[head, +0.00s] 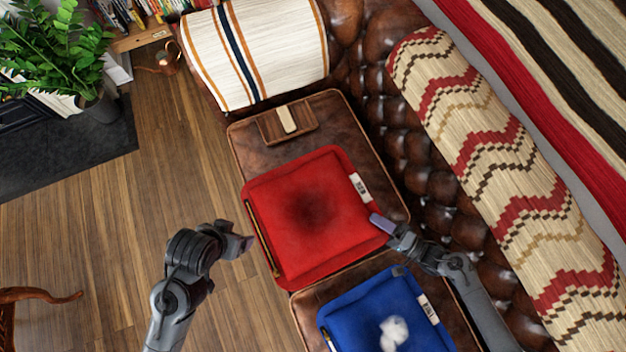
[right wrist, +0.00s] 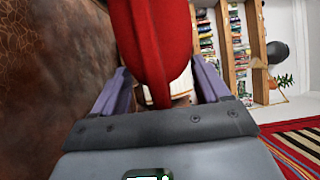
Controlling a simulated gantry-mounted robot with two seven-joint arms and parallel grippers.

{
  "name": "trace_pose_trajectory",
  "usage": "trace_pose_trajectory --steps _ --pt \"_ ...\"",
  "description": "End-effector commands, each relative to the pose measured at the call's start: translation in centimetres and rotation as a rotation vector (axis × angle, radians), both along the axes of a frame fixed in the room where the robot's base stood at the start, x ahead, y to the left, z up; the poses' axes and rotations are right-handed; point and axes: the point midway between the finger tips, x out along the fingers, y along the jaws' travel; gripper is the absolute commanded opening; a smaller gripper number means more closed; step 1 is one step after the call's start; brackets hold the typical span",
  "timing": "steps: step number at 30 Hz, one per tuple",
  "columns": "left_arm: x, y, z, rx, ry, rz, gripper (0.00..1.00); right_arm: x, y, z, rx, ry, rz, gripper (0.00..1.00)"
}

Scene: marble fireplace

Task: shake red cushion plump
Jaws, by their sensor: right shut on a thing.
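The red cushion (head: 307,190) lies on the brown leather sofa seat, with a dark patch in its middle, a white label on its right edge and a yellowish strip along its left edge. My right gripper (head: 378,222) is at its right edge, below the label. In the right wrist view, the red cushion (right wrist: 155,45) stands between the two purple fingers, and my right gripper (right wrist: 158,92) is shut on it. My left gripper (head: 247,243) is just left of the cushion's left edge, seemingly apart from it. Whether its jaws are open is unclear.
A blue cushion (head: 378,318) with a white object (head: 394,334) on it lies just below. A wooden tray (head: 288,122) with a small pale item lies above. The tufted sofa back (head: 425,160) rises at the right.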

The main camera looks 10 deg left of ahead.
Motion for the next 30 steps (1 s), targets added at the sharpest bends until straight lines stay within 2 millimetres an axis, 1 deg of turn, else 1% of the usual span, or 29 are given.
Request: trace_pose_trajectory --steps 1,6,9,13,17,27,30 --pt "0.0 0.0 1.2 0.0 0.0 0.0 0.81 0.1 0.1 1.4 0.005 -0.003 0.0 0.0" --pt "0.0 0.1 4.2 0.004 -0.001 -0.002 0.81 0.1 0.1 4.4 0.005 -0.003 0.0 0.0" --pt "0.0 0.2 5.7 0.007 -0.002 -0.005 0.81 0.1 0.1 5.9 0.005 -0.003 -0.001 0.0" --pt "0.0 0.3 6.6 0.011 -0.005 -0.008 0.81 0.1 0.1 6.6 0.005 -0.002 0.0 0.0" --pt "0.0 0.3 5.6 0.014 -0.004 -0.009 0.81 0.0 0.1 5.6 0.005 -0.001 0.001 0.0" --pt "0.0 0.2 0.3 0.011 0.0 -0.007 0.81 0.1 0.1 0.0 0.006 -0.002 0.0 0.0" --pt "0.0 0.2 -0.3 0.007 0.003 -0.004 0.81 0.1 0.1 -0.7 0.006 -0.002 0.0 0.0"
